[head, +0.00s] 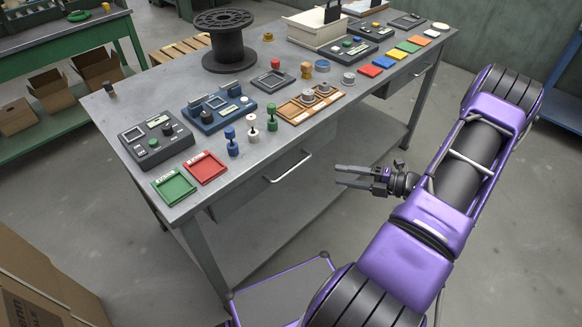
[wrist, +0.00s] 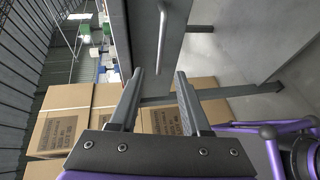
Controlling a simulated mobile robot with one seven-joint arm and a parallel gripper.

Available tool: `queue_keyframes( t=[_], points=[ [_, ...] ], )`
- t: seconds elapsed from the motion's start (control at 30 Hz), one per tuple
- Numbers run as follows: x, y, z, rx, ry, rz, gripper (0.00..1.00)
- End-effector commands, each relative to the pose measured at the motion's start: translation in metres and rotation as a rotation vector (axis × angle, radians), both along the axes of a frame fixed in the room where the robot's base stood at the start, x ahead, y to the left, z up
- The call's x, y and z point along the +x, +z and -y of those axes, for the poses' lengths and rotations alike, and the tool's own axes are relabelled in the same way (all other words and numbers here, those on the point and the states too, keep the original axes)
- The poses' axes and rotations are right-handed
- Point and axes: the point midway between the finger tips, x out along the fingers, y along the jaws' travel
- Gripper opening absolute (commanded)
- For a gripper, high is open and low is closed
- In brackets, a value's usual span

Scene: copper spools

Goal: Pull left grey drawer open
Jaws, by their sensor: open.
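The left grey drawer (head: 245,196) is under the near part of the grey workbench top, and its front looks flush with the bench. Its pale bar handle (head: 288,167) runs along the front. My gripper (head: 338,176) is open and empty, to the right of the handle and apart from it, with its fingers pointing toward the bench. In the wrist view, the drawer front (wrist: 141,30) and the handle (wrist: 162,35) are beyond the fingertips, near the top. The space between my fingers (wrist: 160,76) is empty.
The workbench top (head: 120,105) holds a black spool (head: 224,42), control boxes, coloured trays and small pegs. A second drawer handle (head: 420,70) is farther right. A lower shelf (head: 355,140) and bench legs are below. Cardboard boxes (head: 45,275) stand at the lower left.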

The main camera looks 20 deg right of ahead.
Motion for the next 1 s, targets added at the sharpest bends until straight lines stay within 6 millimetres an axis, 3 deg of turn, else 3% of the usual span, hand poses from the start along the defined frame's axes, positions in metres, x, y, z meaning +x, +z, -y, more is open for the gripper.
queue_keyframes(
  t=[0.6,0.8,1.0],
  points=[
    [0.092,-0.025,-0.088,-0.003,0.007,-0.002,0.47],
    [0.108,-0.029,-0.102,-0.003,0.006,-0.002,0.47],
    [0.112,-0.03,-0.105,-0.004,0.005,-0.003,0.47]
  ],
)
